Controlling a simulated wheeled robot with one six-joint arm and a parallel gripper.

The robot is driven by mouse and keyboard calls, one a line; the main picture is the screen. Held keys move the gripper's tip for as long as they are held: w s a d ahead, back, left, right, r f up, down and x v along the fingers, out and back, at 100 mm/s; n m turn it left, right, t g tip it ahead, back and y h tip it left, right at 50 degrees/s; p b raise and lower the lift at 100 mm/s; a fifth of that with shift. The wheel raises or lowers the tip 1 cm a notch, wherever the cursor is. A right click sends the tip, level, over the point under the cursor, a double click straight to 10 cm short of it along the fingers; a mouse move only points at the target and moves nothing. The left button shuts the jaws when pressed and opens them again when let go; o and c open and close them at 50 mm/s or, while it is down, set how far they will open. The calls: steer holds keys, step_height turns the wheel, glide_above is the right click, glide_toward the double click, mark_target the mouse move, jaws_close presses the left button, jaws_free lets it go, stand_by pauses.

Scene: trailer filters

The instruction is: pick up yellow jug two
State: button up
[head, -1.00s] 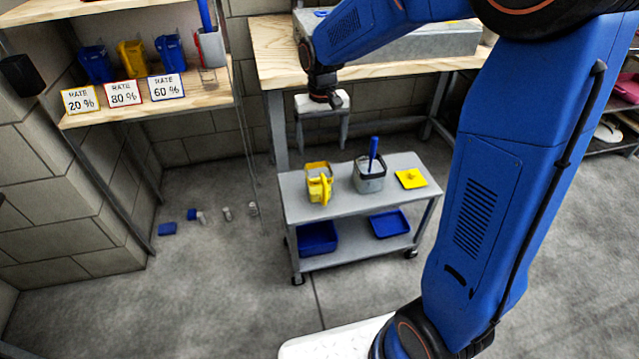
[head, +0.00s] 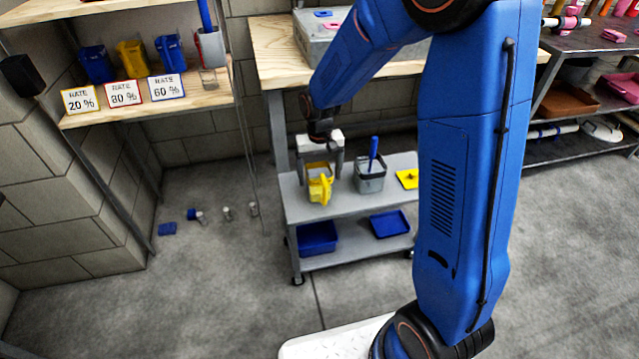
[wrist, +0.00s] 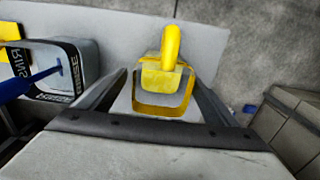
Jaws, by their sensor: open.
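A yellow jug (head: 320,184) stands upright on the top shelf of the grey cart, with its handle toward the camera in the head view. It also shows in the wrist view (wrist: 163,92), where I see its open top and its yellow handle pointing away. I cannot read any name on it. My gripper (head: 321,172) is open and points down over the jug. In the wrist view my gripper's fingers (wrist: 165,92) lie on either side of the jug, with a gap visible beside it. Whether the fingertips reach below the rim is hard to tell.
A grey rinse container (head: 370,181) with a blue-handled tool stands close on the jug's right. A wooden bench (head: 275,62) stands behind.

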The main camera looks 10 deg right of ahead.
mark_target(320, 187)
steer(key=shift+s+a+f, duration=0.1)
steer(key=shift+s+f, duration=0.1)
steer(key=shift+f, duration=1.1)
steer(key=shift+s+f, duration=0.2)
steer(key=shift+f, duration=1.1)
steer(key=c, duration=1.4)
